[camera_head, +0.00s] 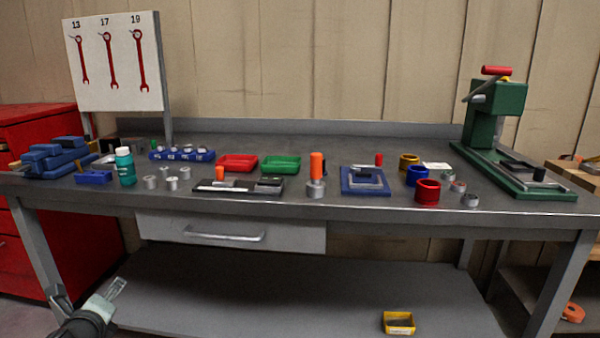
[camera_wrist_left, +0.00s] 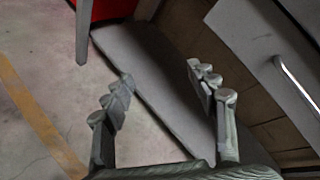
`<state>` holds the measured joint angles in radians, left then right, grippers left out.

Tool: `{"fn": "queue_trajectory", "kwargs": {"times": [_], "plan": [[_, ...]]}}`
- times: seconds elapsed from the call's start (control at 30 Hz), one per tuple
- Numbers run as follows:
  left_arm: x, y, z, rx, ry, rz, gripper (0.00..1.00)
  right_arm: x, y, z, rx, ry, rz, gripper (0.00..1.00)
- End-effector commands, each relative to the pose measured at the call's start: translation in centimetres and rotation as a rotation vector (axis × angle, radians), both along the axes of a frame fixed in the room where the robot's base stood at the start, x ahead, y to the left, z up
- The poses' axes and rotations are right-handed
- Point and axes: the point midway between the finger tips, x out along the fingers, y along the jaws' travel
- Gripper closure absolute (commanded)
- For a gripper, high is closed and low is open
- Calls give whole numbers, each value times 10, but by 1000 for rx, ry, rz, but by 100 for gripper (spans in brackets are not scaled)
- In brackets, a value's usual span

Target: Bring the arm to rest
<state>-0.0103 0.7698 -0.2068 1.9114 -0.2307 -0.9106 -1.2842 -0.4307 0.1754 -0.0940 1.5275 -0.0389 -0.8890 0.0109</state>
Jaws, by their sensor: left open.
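My left gripper (camera_head: 112,290) is at the lower left in the head view, in front of the workbench and below its top. In the left wrist view its two fingers (camera_wrist_left: 162,105) stand apart with nothing between them. Behind the fingers are the bench's lower shelf (camera_wrist_left: 135,75) and the floor. My right gripper is in neither view.
The workbench (camera_head: 320,205) carries a blue vise (camera_head: 50,160), a teal bottle (camera_head: 125,168), red (camera_head: 238,163) and green (camera_head: 281,164) trays, coloured rings and a green press (camera_head: 495,115). Below are a drawer (camera_head: 230,232) and a yellow bin (camera_head: 398,322). A red cabinet (camera_head: 25,240) stands left.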

Motion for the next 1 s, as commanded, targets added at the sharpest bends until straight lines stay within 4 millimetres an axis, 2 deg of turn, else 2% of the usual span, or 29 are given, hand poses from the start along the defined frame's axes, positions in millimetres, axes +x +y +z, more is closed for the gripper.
{"fn": "queue_trajectory", "kwargs": {"times": [0.03,0.1,0.17,0.2,0.3,0.37,0.5,0.6,0.7,0.8,0.9,1.0], "plan": [[-14,-3,-40,-122,27,60,42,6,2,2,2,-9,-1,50],[-34,-7,-90,-295,51,158,42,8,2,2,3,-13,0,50],[-55,-13,-132,-432,70,251,42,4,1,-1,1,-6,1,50],[-70,-18,-158,-519,84,316,42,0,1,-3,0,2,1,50],[-112,-34,-221,-722,111,494,42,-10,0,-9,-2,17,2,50],[-140,-45,-256,-832,127,607,42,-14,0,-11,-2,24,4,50],[-212,-78,-328,-1054,152,891,42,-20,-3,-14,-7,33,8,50],[-262,-102,-366,-1170,157,1087,42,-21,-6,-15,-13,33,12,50],[-302,-124,-392,-1246,155,1247,42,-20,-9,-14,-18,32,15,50],[-328,-138,-407,-1290,149,1356,42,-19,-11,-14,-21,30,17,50],[-341,-145,-414,-1311,143,1411,42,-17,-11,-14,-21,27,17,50],[-342,-146,-415,-1314,142,1420,42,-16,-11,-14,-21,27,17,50]]}}
